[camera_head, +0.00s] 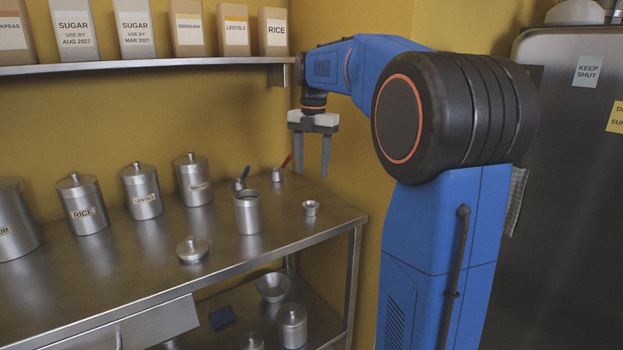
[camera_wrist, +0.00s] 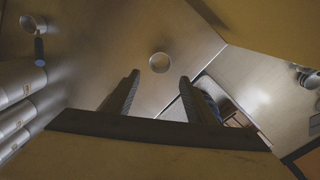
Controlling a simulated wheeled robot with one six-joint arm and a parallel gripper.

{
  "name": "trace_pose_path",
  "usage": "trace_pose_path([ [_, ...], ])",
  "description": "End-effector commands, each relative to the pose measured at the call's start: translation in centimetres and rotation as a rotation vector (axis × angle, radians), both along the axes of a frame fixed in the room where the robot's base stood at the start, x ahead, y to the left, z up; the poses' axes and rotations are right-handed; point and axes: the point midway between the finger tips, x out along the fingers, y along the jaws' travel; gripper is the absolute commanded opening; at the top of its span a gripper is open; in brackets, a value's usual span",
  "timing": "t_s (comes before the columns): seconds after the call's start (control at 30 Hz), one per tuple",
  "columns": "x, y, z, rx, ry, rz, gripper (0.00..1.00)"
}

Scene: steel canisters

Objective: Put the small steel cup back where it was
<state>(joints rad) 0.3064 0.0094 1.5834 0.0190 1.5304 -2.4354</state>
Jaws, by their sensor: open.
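The small steel cup (camera_head: 311,208) stands upright on the steel counter near its right end, apart from other things. In the wrist view the cup (camera_wrist: 159,62) shows as a small round rim beyond and between the fingertips. My gripper (camera_head: 312,174) is open and empty, pointing down above the counter's right end. The fingers (camera_wrist: 160,80) in the wrist view are spread with nothing between them. The cup is not touched by them.
A canister without a lid (camera_head: 248,214) stands left of the cup, with a loose lid (camera_head: 192,250) in front. Blue-handled (camera_head: 240,180) and red-handled (camera_head: 286,162) utensils lie behind. Labelled canisters (camera_head: 142,192) line the wall. A shelf (camera_head: 150,68) hangs above.

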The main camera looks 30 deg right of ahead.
Motion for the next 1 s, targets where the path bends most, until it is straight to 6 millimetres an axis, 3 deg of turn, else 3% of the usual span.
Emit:
trace_pose_path([
  [0.37, -0.9, 0.8, 0.6, -0.002, -0.011, -0.057, 0.51],
  [0.67, -7.6, 6.0, -1.4, 0.011, -0.093, -0.513, 0.51],
  [1.0, -16.5, 11.1, -6.3, 0.107, -0.190, -1.107, 0.51],
])
